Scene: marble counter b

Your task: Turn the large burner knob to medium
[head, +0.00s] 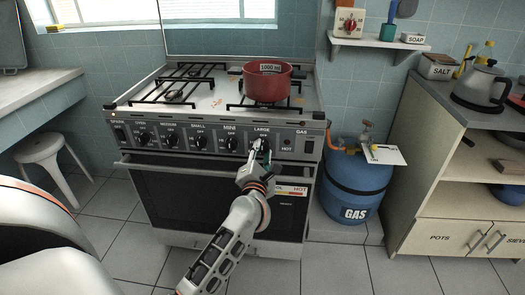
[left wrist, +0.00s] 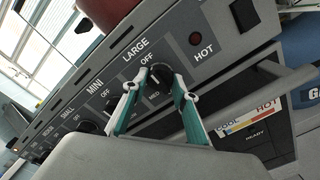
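The large burner knob (left wrist: 158,78) is black and sits under the LARGE label on the stove's front panel (head: 215,131). OFF is printed above it and MED below left. In the head view my left gripper (head: 259,149) is at this knob and partly hides it. In the left wrist view the two teal fingers of the left gripper (left wrist: 156,86) stand apart, one on each side of the knob. A small gap seems to show beside the knob, but contact is hard to judge. My right gripper is in neither view.
The oven door handle (head: 180,167) runs below the knobs. Other knobs line the panel to the left. A blue gas cylinder (head: 350,185) and a cabinet (head: 445,175) stand to the right.

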